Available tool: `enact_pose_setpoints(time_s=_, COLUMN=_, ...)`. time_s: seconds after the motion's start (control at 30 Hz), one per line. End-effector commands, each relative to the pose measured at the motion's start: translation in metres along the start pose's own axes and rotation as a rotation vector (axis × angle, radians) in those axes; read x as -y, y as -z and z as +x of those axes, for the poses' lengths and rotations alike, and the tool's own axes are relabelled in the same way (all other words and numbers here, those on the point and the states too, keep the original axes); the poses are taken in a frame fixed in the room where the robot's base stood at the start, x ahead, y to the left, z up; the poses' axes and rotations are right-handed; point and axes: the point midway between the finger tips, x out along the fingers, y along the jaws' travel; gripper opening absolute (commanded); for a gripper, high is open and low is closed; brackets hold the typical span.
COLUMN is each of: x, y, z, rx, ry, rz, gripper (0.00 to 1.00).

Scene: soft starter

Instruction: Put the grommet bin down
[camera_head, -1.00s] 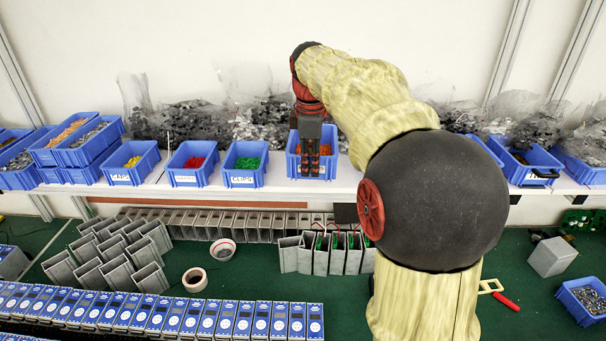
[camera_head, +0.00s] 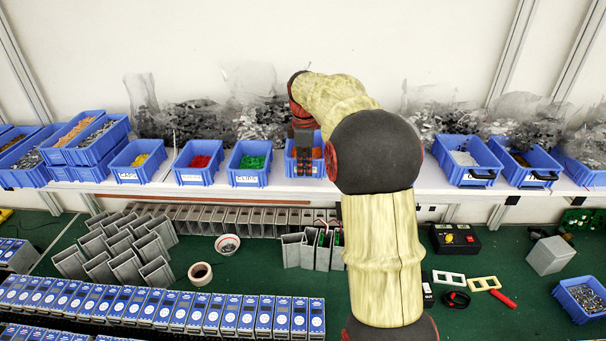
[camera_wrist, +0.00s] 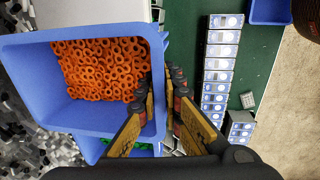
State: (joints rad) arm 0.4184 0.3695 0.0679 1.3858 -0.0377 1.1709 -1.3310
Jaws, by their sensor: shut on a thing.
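The grommet bin (camera_head: 306,170) is a blue open bin above or on the white shelf, right of the green-parts bin (camera_head: 249,163). In the wrist view the bin (camera_wrist: 30,60) fills the left side and holds many orange ring grommets (camera_wrist: 98,68). My gripper (camera_head: 303,150) is over the bin in the head view. In the wrist view its fingers (camera_wrist: 163,88) are shut on the bin's right-hand wall. My arm hides part of the bin's right side. I cannot tell whether its base touches the shelf.
Bins of red (camera_head: 199,162) and yellow parts (camera_head: 138,160) stand farther left on the shelf (camera_head: 280,188). A bin of pale parts (camera_head: 467,160) stands to the right. Clear bags of dark parts (camera_head: 262,115) lie behind. Grey housings (camera_head: 125,265) stand on the green bench below.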

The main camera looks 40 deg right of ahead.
Motion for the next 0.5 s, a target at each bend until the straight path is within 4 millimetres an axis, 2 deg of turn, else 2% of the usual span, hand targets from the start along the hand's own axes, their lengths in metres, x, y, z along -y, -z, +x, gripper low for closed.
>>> enact_pose_setpoints(time_s=0.13, x=-0.011, y=0.003, z=0.015, rx=0.0, ry=-0.002, rz=0.0, gripper=0.0)
enact_pose_setpoints(time_s=0.5, x=-0.019, y=0.006, z=0.041, rx=0.0, ry=-0.001, rz=0.0, gripper=0.0)
